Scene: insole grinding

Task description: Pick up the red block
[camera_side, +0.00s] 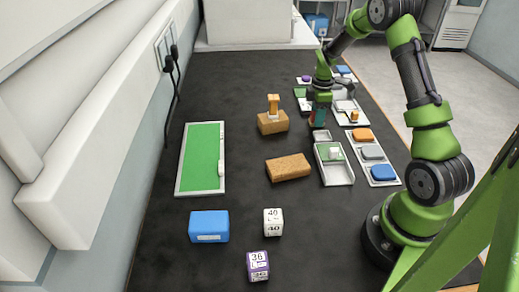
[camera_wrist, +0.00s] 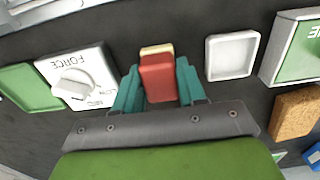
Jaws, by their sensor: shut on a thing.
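The red block (camera_wrist: 158,78) is between the teal fingers of my gripper (camera_wrist: 160,84) in the wrist view, with a pale tan layer along its far edge. The fingers are shut on its two sides. In the side view my gripper (camera_side: 318,118) points down over the right part of the dark table, just behind a small white tray. Only a small bit of red shows between the fingers there. I cannot tell how far the block is above the table.
A FORCE dial panel (camera_wrist: 82,75) lies left of the block, and the empty small white tray (camera_wrist: 231,56) right of it. A green-floored tray (camera_side: 349,173), a brown block (camera_side: 288,167) and a palette with orange, grey and blue blocks (camera_side: 366,152) are nearby. A green board (camera_side: 201,160) lies left.

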